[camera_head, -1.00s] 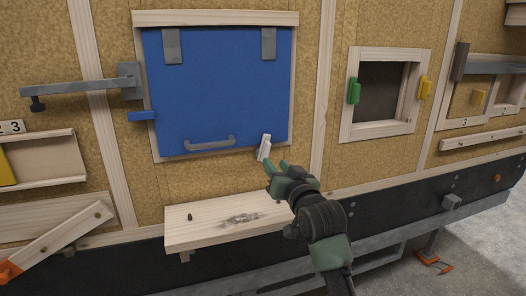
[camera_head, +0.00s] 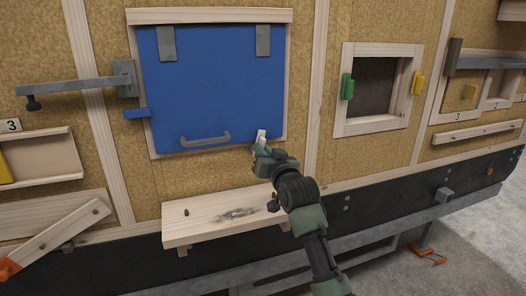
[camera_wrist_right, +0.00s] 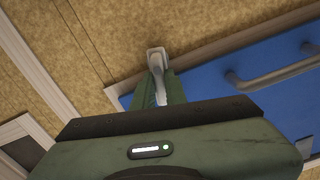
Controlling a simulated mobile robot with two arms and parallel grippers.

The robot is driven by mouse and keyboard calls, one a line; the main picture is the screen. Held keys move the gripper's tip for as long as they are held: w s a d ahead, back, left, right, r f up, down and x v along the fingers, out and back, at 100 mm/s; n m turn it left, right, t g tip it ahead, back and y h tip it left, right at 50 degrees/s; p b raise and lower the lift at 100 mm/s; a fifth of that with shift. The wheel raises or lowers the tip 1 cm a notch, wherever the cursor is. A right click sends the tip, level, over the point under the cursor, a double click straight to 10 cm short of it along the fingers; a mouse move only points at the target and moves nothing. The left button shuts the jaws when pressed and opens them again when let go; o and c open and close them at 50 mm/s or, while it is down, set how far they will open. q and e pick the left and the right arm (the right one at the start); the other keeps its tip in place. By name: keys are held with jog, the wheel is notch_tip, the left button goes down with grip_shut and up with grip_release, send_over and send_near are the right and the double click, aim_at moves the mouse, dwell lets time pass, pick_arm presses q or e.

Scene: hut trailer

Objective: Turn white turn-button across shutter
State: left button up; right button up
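The white turn-button (camera_head: 261,136) is at the lower right corner of the blue shutter (camera_head: 215,85), by the frame edge. Its upper end shows above my fingers, and its lower part is hidden by them in the head view. My right gripper (camera_head: 261,148) is at the button from below. In the right wrist view, the two green fingers (camera_wrist_right: 160,90) lie close on either side of the button (camera_wrist_right: 157,60) and appear shut on it. The blue shutter (camera_wrist_right: 225,95) is to the right there. The shutter hangs closed in its wooden frame. My left gripper is not in view.
A grey handle (camera_head: 205,140) sticks out low on the shutter. A wooden shelf (camera_head: 205,222) juts out below. A grey bar (camera_head: 75,85) and blue tab (camera_head: 137,113) are at the left. A framed opening (camera_head: 375,85) with green and yellow pieces is to the right.

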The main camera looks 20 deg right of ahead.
grip_shut()
pick_arm(q)
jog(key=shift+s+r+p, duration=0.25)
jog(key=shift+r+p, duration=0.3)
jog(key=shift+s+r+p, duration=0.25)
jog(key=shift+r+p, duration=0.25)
jog(key=shift+p, duration=0.05)
pick_arm(e)
jog(key=n, duration=0.3)
jog(key=shift+a, duration=0.25)
jog(key=o, duration=0.7)
grip_release()
jog(key=shift+s, duration=0.1)
pick_arm(q)
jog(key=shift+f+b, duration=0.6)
jog(key=shift+b, duration=0.05)
pick_arm(e)
jog(key=s, duration=0.7)
jog(key=shift+s+d, duration=0.15)
jog(key=shift+s, duration=0.2)
